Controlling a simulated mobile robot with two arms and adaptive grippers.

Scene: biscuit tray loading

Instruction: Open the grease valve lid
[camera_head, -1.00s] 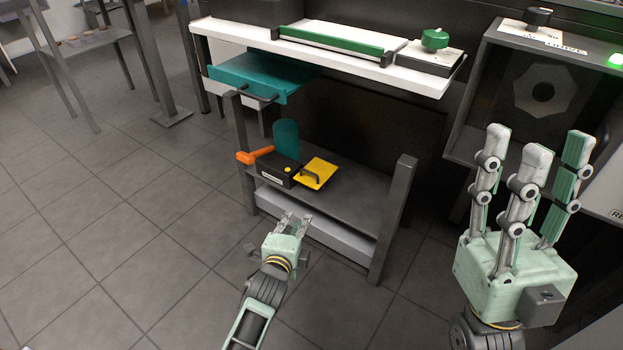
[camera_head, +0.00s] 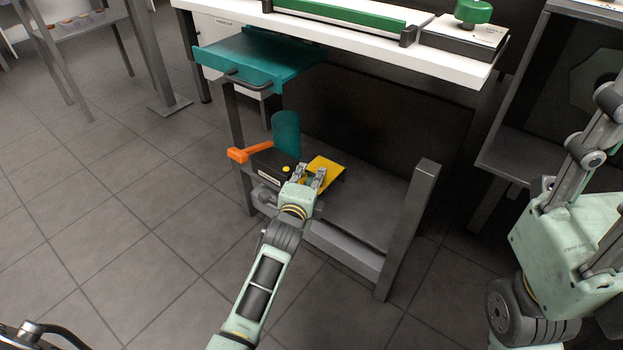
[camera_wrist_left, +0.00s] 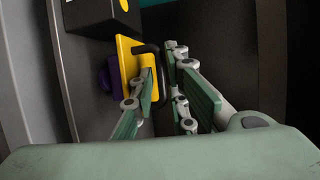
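The yellow lid plate (camera_head: 323,161) lies beside a black box (camera_head: 268,163) on the low grey shelf. My left gripper (camera_head: 309,174) is at the lid and hides part of it. In the left wrist view, the yellow plate (camera_wrist_left: 127,60) has a black handle (camera_wrist_left: 149,48). The fingers of my left gripper (camera_wrist_left: 162,78) are apart, close to the handle; I cannot tell whether they touch it. My right gripper (camera_head: 598,140) is at the right edge, fingers extended and apart, partly cut off, far from the lid.
An orange handle (camera_head: 250,153) and a teal cylinder (camera_head: 286,135) are by the box. A teal drawer (camera_head: 255,62) hangs above. A grey post (camera_head: 408,230) stands right of the shelf. A purple part (camera_wrist_left: 104,76) shows beside the yellow plate.

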